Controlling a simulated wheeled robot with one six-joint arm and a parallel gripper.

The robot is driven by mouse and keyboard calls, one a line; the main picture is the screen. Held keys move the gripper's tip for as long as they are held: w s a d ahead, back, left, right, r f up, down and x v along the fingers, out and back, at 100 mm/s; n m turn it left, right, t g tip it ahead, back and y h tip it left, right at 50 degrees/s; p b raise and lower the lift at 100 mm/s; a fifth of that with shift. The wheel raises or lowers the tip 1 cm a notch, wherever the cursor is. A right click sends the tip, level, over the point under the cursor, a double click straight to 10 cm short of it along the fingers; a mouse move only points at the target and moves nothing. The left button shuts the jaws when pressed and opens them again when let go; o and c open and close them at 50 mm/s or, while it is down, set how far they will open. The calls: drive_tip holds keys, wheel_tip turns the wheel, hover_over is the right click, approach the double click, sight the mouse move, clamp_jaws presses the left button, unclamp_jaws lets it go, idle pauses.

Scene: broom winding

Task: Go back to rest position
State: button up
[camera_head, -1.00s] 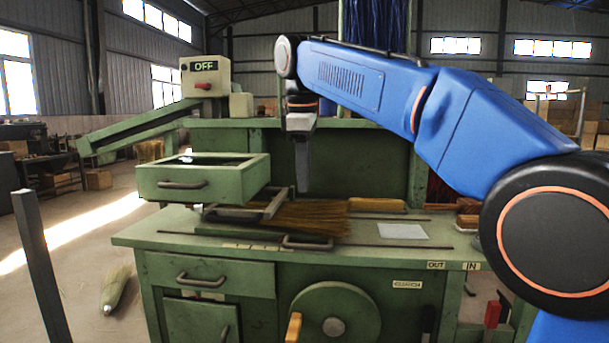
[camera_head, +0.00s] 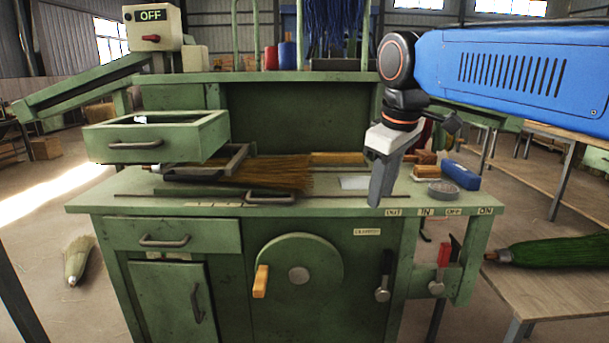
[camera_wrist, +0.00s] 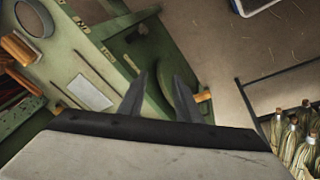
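My gripper (camera_head: 376,192) hangs pointing down over the right front part of the green workbench (camera_head: 150,205), with my blue arm reaching in from the right. In the wrist view its two fingers (camera_wrist: 160,98) stand apart with nothing between them, so it is open and empty. A broom with brown bristles (camera_head: 275,172) lies on the bench top, left of my gripper and apart from it.
A drawer box (camera_head: 155,140) sticks out above the bench's left side. A hand wheel (camera_head: 310,255) and levers (camera_head: 443,265) are on the bench front. A green broom (camera_head: 560,250) lies on a wooden table at right. Another broom (camera_head: 77,262) is on the floor.

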drive_tip(key=s+d+f+m, duration=0.4)
drive_tip(key=s+d+f, duration=0.2)
drive_tip(key=s+f, duration=0.4)
drive_tip(key=s+d+f+m+t, duration=0.1)
drive_tip(key=s+d+f+m, duration=0.4)
drive_tip(key=f, duration=0.9)
drive_tip(key=s+d, duration=0.2)
drive_tip(key=s, duration=0.2)
drive_tip(key=shift+s+d+t, duration=0.15)
drive_tip(key=shift+s+t, duration=0.15)
drive_tip(key=shift+s, duration=0.1)
drive_tip(key=shift+r, duration=0.1)
